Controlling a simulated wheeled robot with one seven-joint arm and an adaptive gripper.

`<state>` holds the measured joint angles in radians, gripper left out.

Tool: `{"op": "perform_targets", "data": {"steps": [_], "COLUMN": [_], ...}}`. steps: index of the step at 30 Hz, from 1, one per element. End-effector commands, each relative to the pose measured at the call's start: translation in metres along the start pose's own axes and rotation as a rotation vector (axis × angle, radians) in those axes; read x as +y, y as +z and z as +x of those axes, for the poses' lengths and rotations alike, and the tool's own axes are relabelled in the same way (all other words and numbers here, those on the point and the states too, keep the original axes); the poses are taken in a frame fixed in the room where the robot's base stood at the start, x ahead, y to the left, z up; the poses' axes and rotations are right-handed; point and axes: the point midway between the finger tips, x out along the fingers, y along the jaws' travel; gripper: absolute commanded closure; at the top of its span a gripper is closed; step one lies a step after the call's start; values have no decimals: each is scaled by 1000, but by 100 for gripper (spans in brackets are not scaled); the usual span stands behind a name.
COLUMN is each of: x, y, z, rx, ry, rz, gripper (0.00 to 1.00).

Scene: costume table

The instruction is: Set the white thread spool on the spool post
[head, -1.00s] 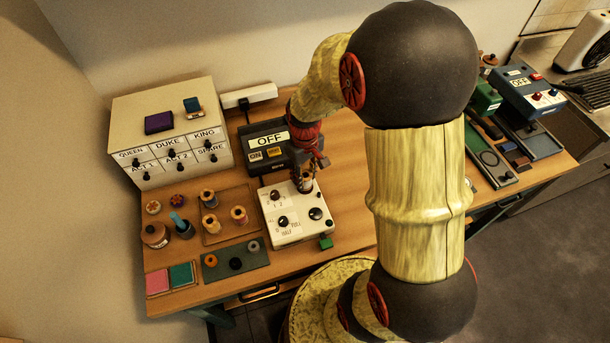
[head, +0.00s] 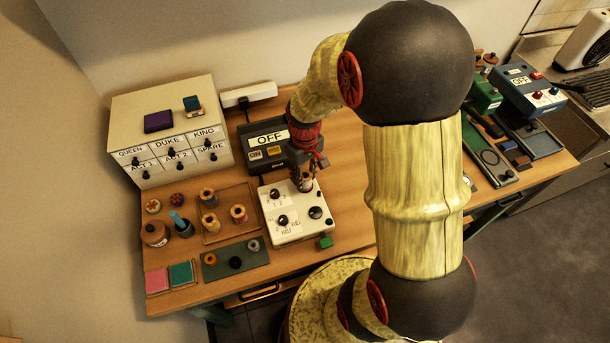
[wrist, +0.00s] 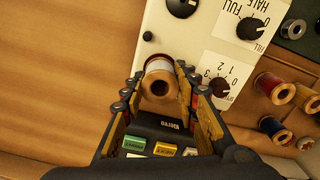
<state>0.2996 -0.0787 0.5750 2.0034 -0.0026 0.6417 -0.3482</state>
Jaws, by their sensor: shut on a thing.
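The white thread spool (wrist: 159,66), with tan wooden ends, sits between the two fingers of my gripper (wrist: 161,77) in the wrist view. My gripper is shut on it. In the head view my gripper (head: 306,183) is low over the back right part of the white control box (head: 287,227), with the spool partly hidden in it. The box also shows in the wrist view (wrist: 203,38). I cannot make out the spool post; the spool and fingers cover that area. I cannot tell whether the spool touches the box.
Other spools stand on a wooden tray (head: 222,228) left of the box. A dark box labelled OFF (head: 268,139) is close behind my gripper. A label-fronted drawer cabinet (head: 155,112) stands at the back left. Bare tabletop (head: 350,190) lies right of the white box.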

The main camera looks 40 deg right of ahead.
Motion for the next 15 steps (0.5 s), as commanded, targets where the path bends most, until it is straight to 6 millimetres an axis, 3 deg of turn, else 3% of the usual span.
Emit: {"op": "perform_targets", "data": {"steps": [5, 6, 10, 15], "x": [0, 0, 0, 0], "y": [0, 0, 0, 0], "z": [4, 4, 4, 4], "rx": [0, 0, 0, 0], "ry": [0, 0, 0, 0], "rz": [0, 0, 0, 0], "gripper": [95, 70, 62, 62]}}
